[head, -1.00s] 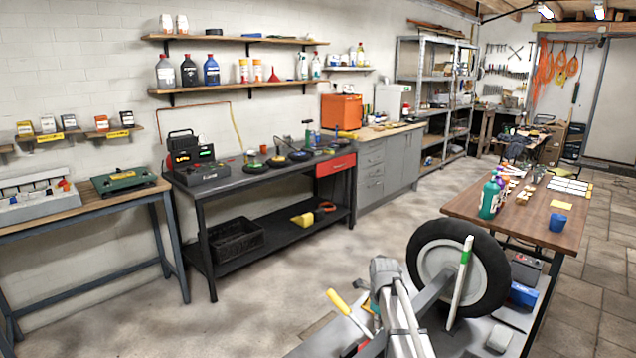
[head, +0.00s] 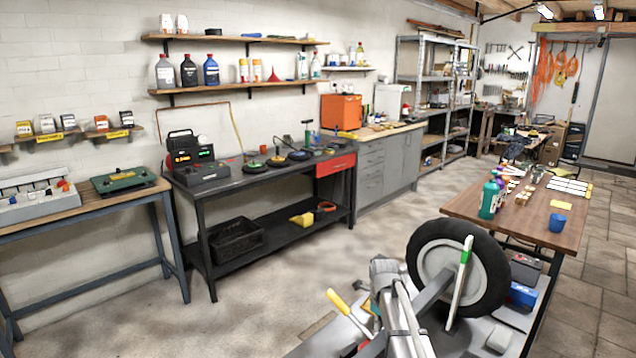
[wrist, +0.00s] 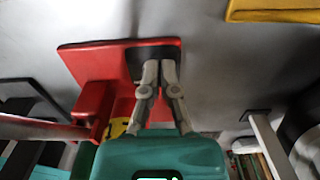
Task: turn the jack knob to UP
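In the wrist view my gripper (wrist: 160,66) has its two light grey fingers drawn nearly together, with a narrow dark gap between the tips. The tips lie over a black part (wrist: 136,66) on a red plate (wrist: 85,60). This black part may be the jack knob; no UP marking is readable. I cannot tell whether the tips touch it or pinch any of it. A red block with a yellow label (wrist: 118,128) is left of the fingers. In the head view the gripper cannot be made out.
In the head view a black-tyred wheel (head: 491,275), a green-banded pale lever (head: 462,271) and a yellow handle (head: 338,300) are at the lower middle. A wooden table (head: 541,213) stands right. The floor (head: 330,263) before the black bench is clear.

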